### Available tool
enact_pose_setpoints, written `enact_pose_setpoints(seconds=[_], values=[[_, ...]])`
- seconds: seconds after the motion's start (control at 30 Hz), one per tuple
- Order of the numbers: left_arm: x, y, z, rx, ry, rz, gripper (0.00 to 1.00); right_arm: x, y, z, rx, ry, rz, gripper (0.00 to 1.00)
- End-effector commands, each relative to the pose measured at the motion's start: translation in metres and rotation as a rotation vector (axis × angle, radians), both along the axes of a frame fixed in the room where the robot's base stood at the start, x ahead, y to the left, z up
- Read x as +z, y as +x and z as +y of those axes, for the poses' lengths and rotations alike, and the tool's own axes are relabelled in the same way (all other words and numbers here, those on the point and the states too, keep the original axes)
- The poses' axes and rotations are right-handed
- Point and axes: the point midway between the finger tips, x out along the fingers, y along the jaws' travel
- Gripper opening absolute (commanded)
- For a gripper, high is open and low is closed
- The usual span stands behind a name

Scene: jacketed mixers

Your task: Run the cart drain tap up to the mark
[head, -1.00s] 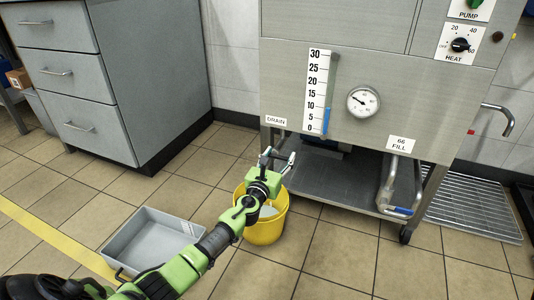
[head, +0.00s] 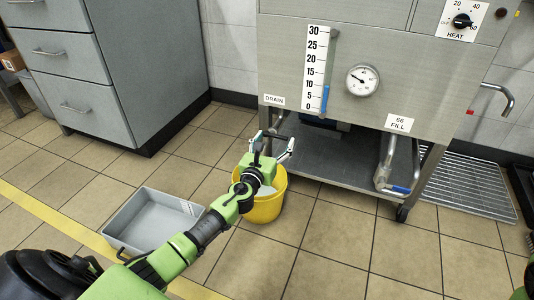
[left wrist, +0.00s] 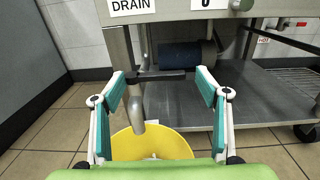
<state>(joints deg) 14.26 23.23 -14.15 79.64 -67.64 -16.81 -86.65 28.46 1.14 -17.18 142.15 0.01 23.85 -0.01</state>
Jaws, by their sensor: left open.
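The drain tap shows in the left wrist view as a grey spout (left wrist: 136,108) with a dark lever (left wrist: 158,76), below the DRAIN label (left wrist: 133,6). The spout points down over a yellow bucket (head: 265,210). My left gripper (head: 274,139) is open, and its fingertips stand on either side of the dark lever in the left wrist view (left wrist: 161,74). I cannot tell whether they touch it. The sight gauge (head: 316,68) on the grey cart (head: 420,85) shows a blue column (head: 324,97) near 10. My right gripper is out of view.
A dial thermometer (head: 362,80) and a fill pipe (head: 388,160) with a blue handle are to the right. A grey tray (head: 115,232) lies on the floor at left, near a drawer cabinet (head: 85,85). A floor grate (head: 470,185) is at right.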

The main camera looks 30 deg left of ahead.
Motion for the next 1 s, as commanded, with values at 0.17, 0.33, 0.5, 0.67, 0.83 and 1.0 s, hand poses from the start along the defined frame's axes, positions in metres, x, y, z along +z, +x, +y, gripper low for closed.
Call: enact_pose_setpoints(seconds=[0.17,0.33,0.5,0.67,0.83,1.0], values=[[-0.002,-0.039,-0.005,-0.002,0.003,0.002,0.68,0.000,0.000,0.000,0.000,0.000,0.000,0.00],[-0.001,-0.068,-0.010,-0.002,0.001,0.002,0.68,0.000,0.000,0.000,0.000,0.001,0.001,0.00],[0.000,-0.084,-0.012,0.000,0.000,0.000,0.68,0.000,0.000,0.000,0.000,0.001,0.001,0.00],[0.000,-0.087,-0.013,0.000,0.000,-0.001,0.68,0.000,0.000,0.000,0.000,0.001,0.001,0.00],[0.000,-0.087,-0.013,0.000,0.000,-0.001,0.68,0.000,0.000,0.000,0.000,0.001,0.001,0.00],[0.006,-0.092,-0.011,0.018,-0.074,0.010,0.68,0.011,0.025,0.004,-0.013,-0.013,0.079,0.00]])
